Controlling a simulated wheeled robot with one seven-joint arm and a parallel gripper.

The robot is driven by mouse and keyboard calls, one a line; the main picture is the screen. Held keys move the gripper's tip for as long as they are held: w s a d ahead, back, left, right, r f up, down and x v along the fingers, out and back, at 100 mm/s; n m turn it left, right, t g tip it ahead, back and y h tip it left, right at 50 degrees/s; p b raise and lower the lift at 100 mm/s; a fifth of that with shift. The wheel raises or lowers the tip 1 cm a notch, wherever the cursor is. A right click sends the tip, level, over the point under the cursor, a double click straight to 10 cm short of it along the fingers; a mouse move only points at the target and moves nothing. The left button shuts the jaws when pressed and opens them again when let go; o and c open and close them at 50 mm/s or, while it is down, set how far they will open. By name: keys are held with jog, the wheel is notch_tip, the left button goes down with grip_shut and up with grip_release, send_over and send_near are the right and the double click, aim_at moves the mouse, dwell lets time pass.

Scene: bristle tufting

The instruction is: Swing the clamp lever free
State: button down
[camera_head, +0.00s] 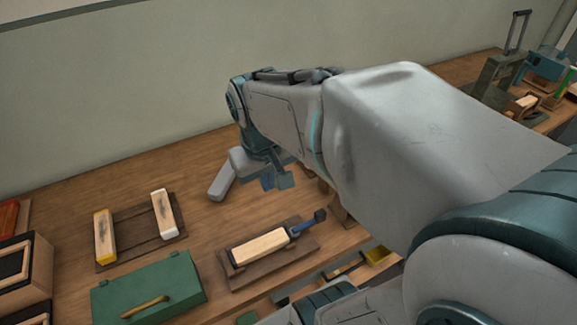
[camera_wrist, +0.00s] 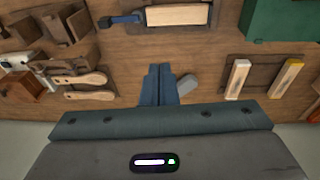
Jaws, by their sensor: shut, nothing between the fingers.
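A pale wooden brush block (camera_head: 260,247) lies in a dark fixture (camera_head: 232,272) on the bench. A blue clamp lever (camera_head: 303,227) with a dark end sticks out from the block's right end. In the wrist view the block (camera_wrist: 178,15) is at the top, with the blue lever (camera_wrist: 124,19) to its left. My gripper (camera_head: 272,181) is above the bench, behind the fixture in the head view and apart from the lever. In the wrist view its blue fingers (camera_wrist: 159,70) are together and empty.
A grey rounded piece (camera_head: 221,182) lies near my gripper. A rack with two pale blocks (camera_head: 134,222) and a green box (camera_head: 150,290) stand to the left. In the wrist view, wooden-handled tools (camera_wrist: 85,79) lie left. My arm hides part of the bench.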

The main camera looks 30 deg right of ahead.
aim_at(307, 223)
jog(key=w+d+f+g+b, duration=0.2)
jog(key=w+d+f+g, duration=0.4)
jog(key=w+d+f, duration=0.8)
jog(key=d, duration=0.3)
jog(key=shift+f+y+b, duration=0.3)
jog(key=shift+f+y, duration=0.1)
jog(key=shift+a, duration=0.1)
jog(key=p+x, duration=0.1)
jog(key=x, duration=0.9)
jog(key=shift+s, duration=0.1)
jog(key=s+p, duration=0.1)
jog(key=s, duration=0.2)
jog(key=shift+r, duration=0.1)
jog(key=shift+s, duration=0.45)
